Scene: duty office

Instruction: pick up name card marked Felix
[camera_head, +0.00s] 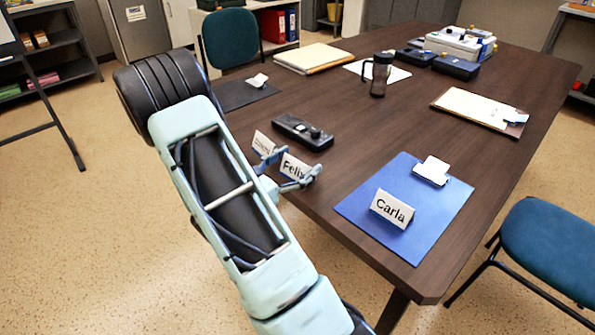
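The white name card marked Felix (294,166) stands near the left edge of the dark table. My gripper (299,163) is at this card, with its two light-blue fingers spread apart, one on each side of it as seen here. The lower part of the card is partly covered by the gripper. I cannot tell whether the fingers touch it. A second white name card (263,143) stands just behind, its name partly hidden by a finger.
A black device (303,131) lies just behind the Felix card. A dark mug (378,76), folders (313,57), a clipboard (478,107) and a white machine (459,43) are on the table (400,127). Blue chairs (231,38) stand at the back left and right. The table's centre is clear.

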